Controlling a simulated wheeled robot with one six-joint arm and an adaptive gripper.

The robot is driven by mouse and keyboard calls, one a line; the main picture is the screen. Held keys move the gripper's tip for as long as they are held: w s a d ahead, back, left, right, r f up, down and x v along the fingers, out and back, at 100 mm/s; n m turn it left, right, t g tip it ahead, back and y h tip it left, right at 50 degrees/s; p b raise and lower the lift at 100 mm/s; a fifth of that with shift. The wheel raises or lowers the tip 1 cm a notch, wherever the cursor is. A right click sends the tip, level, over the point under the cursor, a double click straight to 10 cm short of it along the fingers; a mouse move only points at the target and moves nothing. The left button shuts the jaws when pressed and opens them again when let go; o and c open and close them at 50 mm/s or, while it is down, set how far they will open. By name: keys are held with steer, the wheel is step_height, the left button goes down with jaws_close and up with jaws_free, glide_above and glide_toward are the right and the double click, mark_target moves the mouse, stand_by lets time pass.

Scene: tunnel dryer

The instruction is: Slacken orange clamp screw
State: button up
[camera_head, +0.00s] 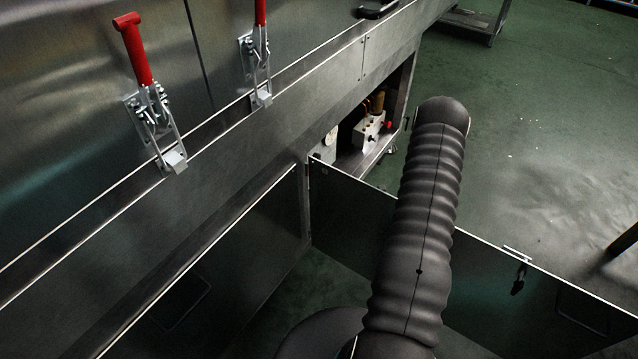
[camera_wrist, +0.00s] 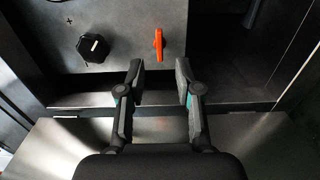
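The orange clamp screw (camera_wrist: 159,44) is in the wrist view, at top centre. It shows as a narrow upright orange handle on the face of a grey metal block (camera_wrist: 115,15). My gripper (camera_wrist: 160,72) is open and empty, with its two dark fingers apart. In the picture the orange handle lies just above the gap between the fingertips. No contact between fingers and handle shows. In the head view my gripper is not visible, and I cannot make out the orange screw there.
A black knob (camera_wrist: 93,47) sits left of the orange handle, beside a plus mark. In the head view, an open compartment (camera_head: 352,140) holds fittings, with an open door panel (camera_head: 345,200) below it. Red-handled toggle latches (camera_head: 150,105) stand on the machine's side. Green floor (camera_head: 540,150) is clear at right.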

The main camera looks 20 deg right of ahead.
steer(key=x, duration=0.6)
steer(key=shift+w+a, duration=0.2)
steer(key=shift+w, duration=0.1)
jaws_close()
